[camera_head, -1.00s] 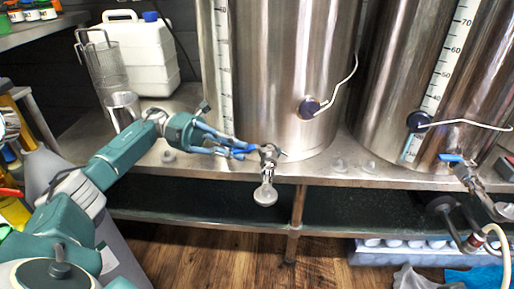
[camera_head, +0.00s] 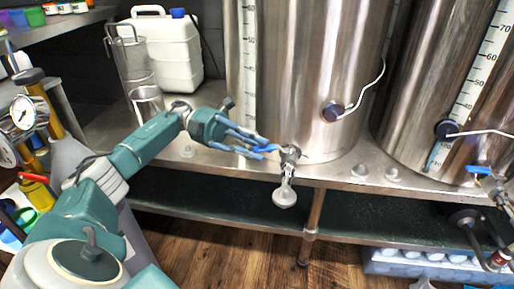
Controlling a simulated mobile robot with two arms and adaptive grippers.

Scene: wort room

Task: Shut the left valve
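The left valve (camera_head: 289,156) sits low on the front of the left steel kettle (camera_head: 292,80), with a round pale fitting hanging below it. Its blue handle (camera_head: 266,148) points left, toward my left gripper. My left gripper (camera_head: 262,149) reaches in from the left, its fingers apart, one above and one below the handle's end. Whether they touch the handle is not clear. My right gripper is not in view. The right kettle (camera_head: 425,90) has a similar valve with a blue handle (camera_head: 479,170).
The kettles stand on a steel bench (camera_head: 335,176) with a dark lower shelf. A white canister (camera_head: 172,52), a wire basket (camera_head: 132,62) and a steel cup (camera_head: 147,103) are at the back left. A pressure gauge (camera_head: 22,112) is at the far left.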

